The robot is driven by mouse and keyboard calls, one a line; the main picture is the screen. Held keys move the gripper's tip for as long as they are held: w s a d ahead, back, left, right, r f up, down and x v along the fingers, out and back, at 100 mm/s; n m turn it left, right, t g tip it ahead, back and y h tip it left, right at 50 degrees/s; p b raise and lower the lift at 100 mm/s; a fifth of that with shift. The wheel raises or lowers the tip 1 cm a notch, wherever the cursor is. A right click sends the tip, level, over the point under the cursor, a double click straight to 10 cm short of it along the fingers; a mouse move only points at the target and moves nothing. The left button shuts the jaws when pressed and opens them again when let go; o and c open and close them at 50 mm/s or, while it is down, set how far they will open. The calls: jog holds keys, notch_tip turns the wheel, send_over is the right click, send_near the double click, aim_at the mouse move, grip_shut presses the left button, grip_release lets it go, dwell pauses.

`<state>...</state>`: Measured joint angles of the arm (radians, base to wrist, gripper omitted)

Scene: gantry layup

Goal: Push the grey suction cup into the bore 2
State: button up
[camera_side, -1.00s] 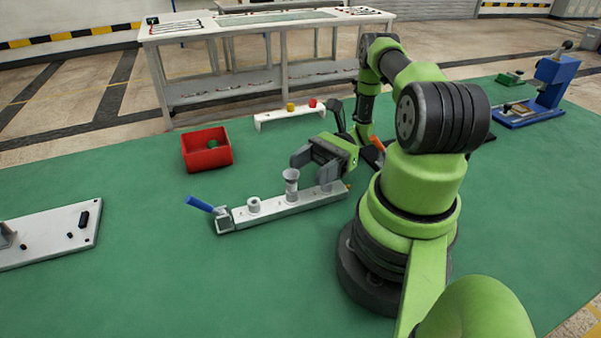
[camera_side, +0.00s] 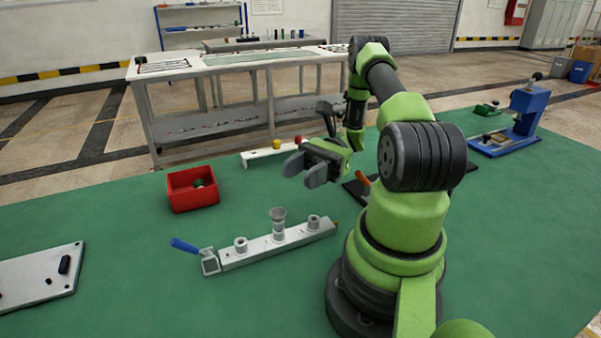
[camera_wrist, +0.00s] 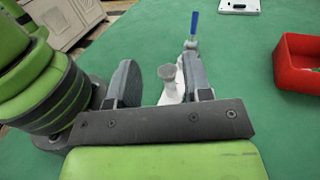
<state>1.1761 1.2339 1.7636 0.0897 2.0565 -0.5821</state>
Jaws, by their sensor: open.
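The grey suction cup (camera_side: 278,214) stands upright at the middle position of the white bar (camera_side: 262,250), flared end up. It looks seated there, but its depth cannot be told. Short grey ring-like fittings stand on the bar to its left (camera_side: 240,244) and right (camera_side: 314,221). No bore numbers are readable. My gripper (camera_side: 304,174) is open and empty, raised above and behind the bar's right half, apart from the cup. In the wrist view, the suction cup (camera_wrist: 167,77) shows between the two fingers, beyond them; the right finger hides part of the bar.
A blue-handled clamp (camera_side: 186,246) sits at the bar's left end. A red bin (camera_side: 193,200) with a green item stands behind left. A white rack (camera_side: 260,155) with a yellow and a red button is behind. A pale plate (camera_side: 35,280) lies at left; a blue press (camera_side: 515,125) at right.

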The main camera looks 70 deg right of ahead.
aim_at(278, 213)
jog(key=shift+a+n+g, duration=0.3)
jog(key=shift+n+g, duration=0.1)
jog(key=shift+g, duration=0.1)
jog(key=c, duration=0.3)
jog(key=n+g, duration=0.1)
jog(key=a+n+g+h, duration=0.1)
jog(key=n+g, duration=0.1)
jog(key=a+n+g, duration=0.1)
jog(key=shift+s+a+r+g, duration=0.15)
jog(key=shift+s+a+g, duration=0.1)
jog(key=shift+s+g, duration=0.15)
grip_shut()
jog(key=w+a+n+h, duration=0.1)
jog(key=n+h, duration=0.4)
jog(key=n, duration=0.1)
jog(key=a+r+n+g+h, duration=0.1)
jog(key=n+h, duration=0.4)
jog(key=n, duration=0.1)
jog(key=w+r+n+h, duration=0.1)
jog(key=n+h, duration=0.4)
jog(key=n, duration=0.1)
jog(key=shift+w+a+r+g, duration=0.15)
jog(key=shift+w+a+g, duration=0.2)
jog(key=shift+a+g, duration=0.05)
jog(key=shift+w+a+r+n+t+h, duration=0.15)
jog(key=shift+w+n+t+h, duration=0.15)
jog(key=shift+n, duration=0.2)
jog(key=shift+f, duration=2.9)
